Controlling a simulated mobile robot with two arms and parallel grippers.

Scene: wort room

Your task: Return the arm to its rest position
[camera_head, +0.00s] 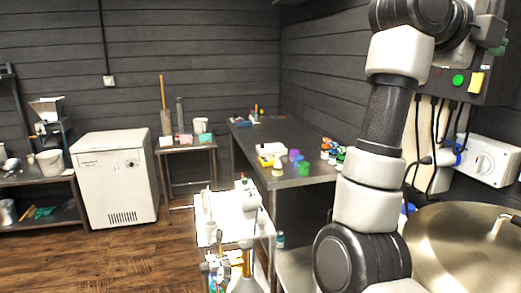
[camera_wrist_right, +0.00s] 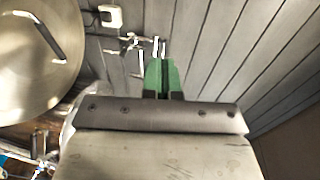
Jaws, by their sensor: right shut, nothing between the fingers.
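My right arm rises through the right side of the head view, with white and black links bent upward. Its gripper (camera_head: 497,48) is at the upper right, partly cut off by the wrist, in front of a control panel. In the right wrist view the green fingers (camera_wrist_right: 161,76) are together with nothing between them. My left gripper is not in view.
A large metal vessel lid (camera_head: 455,235) lies at the lower right, close to my arm. A control box with a green button (camera_head: 458,80) and cables is on the right wall. A metal table (camera_head: 300,179) holds coloured containers. A white cart (camera_head: 262,231) stands in front; wooden floor (camera_head: 120,262) is clear at left.

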